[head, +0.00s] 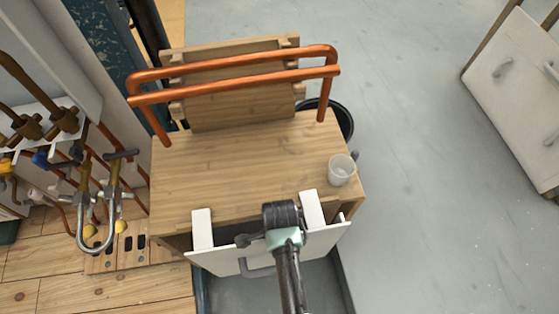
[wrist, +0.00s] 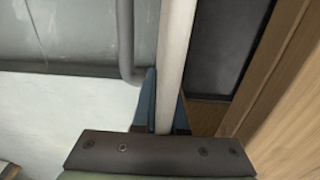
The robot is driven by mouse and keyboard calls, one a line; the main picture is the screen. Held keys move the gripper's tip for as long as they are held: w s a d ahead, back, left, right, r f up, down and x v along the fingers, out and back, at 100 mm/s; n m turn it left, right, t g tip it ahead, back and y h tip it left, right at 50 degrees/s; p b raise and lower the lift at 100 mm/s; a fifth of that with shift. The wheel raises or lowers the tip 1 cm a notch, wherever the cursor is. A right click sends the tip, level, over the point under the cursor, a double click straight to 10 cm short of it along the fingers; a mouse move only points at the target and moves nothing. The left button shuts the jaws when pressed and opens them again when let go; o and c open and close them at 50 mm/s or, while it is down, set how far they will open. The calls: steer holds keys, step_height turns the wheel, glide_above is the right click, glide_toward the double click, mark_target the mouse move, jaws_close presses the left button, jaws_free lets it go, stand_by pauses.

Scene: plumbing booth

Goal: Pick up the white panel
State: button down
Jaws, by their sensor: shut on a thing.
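The white panel (head: 225,262) stands at the front of the wooden cabinet, with a grey handle (head: 258,271) on its outer face. My gripper (head: 282,238) is over the panel's top edge, right of its middle; its fingertips are hidden in the head view. In the wrist view the panel's pale edge (wrist: 175,50) runs between the blue fingertips (wrist: 164,108), and my gripper is shut on it. The grey handle (wrist: 126,40) shows left of that edge.
The wooden cabinet (head: 225,165) carries a clear cup (head: 341,170) at its right edge and an orange pipe frame (head: 235,85) at its back. Taps and pipes (head: 95,205) stand at left. Grey floor (head: 430,220) is open at right; a white cabinet (head: 515,90) stands beyond.

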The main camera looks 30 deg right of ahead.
steer(key=shift+r, duration=0.1)
steer(key=s+d+r+p, duration=0.5)
steer(key=s+d+r, duration=0.3)
steer(key=s, duration=0.3)
steer(key=shift+s+p, duration=0.2)
steer(key=shift+p, duration=0.15)
stand_by(0.9)
